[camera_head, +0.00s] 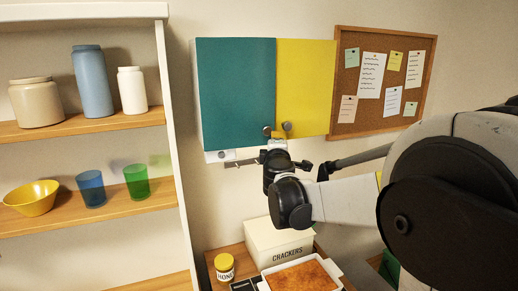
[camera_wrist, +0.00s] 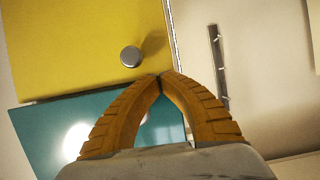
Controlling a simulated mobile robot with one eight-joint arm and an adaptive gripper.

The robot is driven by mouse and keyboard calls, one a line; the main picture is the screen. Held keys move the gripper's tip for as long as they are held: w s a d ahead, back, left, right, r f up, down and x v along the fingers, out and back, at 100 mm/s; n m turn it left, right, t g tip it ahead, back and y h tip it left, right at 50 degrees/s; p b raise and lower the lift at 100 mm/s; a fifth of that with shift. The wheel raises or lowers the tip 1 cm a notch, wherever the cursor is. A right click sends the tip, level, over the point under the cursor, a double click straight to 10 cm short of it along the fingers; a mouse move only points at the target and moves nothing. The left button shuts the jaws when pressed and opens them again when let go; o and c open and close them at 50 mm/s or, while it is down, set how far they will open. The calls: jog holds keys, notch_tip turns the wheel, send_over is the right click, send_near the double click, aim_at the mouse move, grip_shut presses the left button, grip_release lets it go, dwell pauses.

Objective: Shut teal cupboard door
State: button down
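The teal cupboard door (camera_head: 236,92) is the left of two doors on a wall cupboard, beside the yellow door (camera_head: 306,85). It lies nearly in line with the yellow door; I cannot tell whether it is fully flush. In the wrist view the teal door (camera_wrist: 45,135) fills the lower left, with a thin dark seam against the yellow door (camera_wrist: 80,45). My gripper (camera_wrist: 160,77) has its orange fingertips together, with nothing seen between them, in front of the seam. The yellow door's round knob (camera_wrist: 131,56) shows beside the tips.
An open shelf (camera_head: 85,128) with jars, cups and a bowl stands to the left. A cork board (camera_head: 380,82) hangs to the right. Below are a crackers box (camera_head: 281,243), a honey jar (camera_head: 224,266) and a white dish (camera_head: 338,273). A rail (camera_head: 243,161) runs under the cupboard.

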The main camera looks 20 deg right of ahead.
jog(key=shift+w+r, duration=0.1)
jog(key=shift+w, duration=1.05)
jog(key=shift+y, duration=0.3)
